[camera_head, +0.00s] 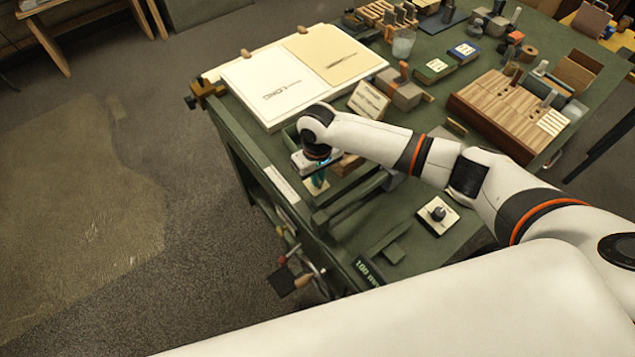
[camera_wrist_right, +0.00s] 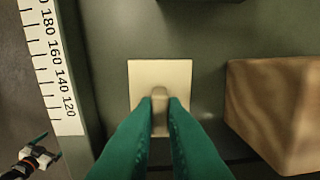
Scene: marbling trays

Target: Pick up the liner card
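The liner card appears to be the small cream square with a raised tab (camera_wrist_right: 159,72) in the right wrist view. It lies over a dark green surface. My right gripper (camera_wrist_right: 160,100) has its teal fingers on both sides of the tab, close against it, and looks shut on it. In the head view my right gripper (camera_head: 319,176) points down at the table's near left part, with the pale card (camera_head: 316,187) just under its fingertips. Whether the card touches the surface cannot be told. My left gripper (camera_wrist_right: 47,146) shows small in the wrist view's lower left corner, fingertips apart and empty.
A wooden block (camera_wrist_right: 272,110) stands right of the card. A ruler strip (camera_wrist_right: 50,65) runs along the table edge. Beyond lie a white board (camera_head: 262,92), a tilted sign card (camera_head: 368,101) and a slatted wooden rack (camera_head: 505,108). A knob plate (camera_head: 437,216) sits to the right.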

